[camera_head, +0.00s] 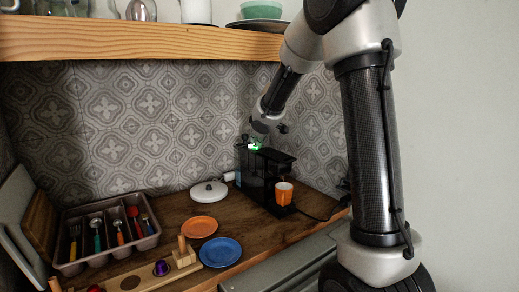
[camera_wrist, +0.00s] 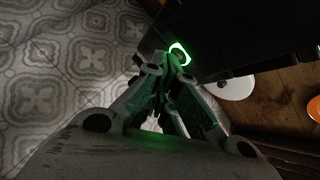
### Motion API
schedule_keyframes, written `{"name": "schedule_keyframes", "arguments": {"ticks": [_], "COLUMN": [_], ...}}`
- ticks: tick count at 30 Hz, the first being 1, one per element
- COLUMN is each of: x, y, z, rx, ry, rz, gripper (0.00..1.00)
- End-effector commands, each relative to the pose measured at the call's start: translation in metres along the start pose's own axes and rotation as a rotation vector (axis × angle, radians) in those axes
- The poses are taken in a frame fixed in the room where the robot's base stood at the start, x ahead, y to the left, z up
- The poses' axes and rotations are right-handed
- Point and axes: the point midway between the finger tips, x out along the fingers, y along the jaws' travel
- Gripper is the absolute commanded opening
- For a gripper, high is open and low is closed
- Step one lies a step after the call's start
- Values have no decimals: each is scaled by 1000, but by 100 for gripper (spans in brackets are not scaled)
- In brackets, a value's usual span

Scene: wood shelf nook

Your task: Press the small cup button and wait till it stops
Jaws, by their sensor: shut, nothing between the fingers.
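A black coffee machine (camera_head: 263,174) stands on the wooden counter near its right end. A green light (camera_head: 254,146) glows on its top. In the wrist view a glowing green ring (camera_wrist: 179,53) lies on the black machine (camera_wrist: 235,35), right at my fingertips. My gripper (camera_wrist: 170,62) is shut and empty, with its tips at or just over the ring; I cannot tell whether they touch it. In the head view my gripper (camera_head: 262,130) is above the machine's top, partly dark. An orange cup (camera_head: 284,193) stands upright at the front of the machine. Cup symbols are too small to make out.
A white round lid-like object (camera_head: 208,191), an orange plate (camera_head: 199,227) and a blue plate (camera_head: 220,252) lie left of the machine. A cutlery tray (camera_head: 72,262) sits further left. A wooden shelf (camera_head: 140,40) runs above. A patterned tiled wall (camera_head: 150,130) is behind.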

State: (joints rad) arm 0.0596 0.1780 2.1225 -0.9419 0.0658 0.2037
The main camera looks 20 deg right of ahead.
Motion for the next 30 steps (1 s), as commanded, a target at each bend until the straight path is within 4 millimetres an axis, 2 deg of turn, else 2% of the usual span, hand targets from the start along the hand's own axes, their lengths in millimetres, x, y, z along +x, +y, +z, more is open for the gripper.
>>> {"name": "schedule_keyframes", "arguments": {"ticks": [30], "x": [-11], "y": [5], "z": [-8], "rx": [0], "ry": [0], "rz": [-1], "gripper": [0]}}
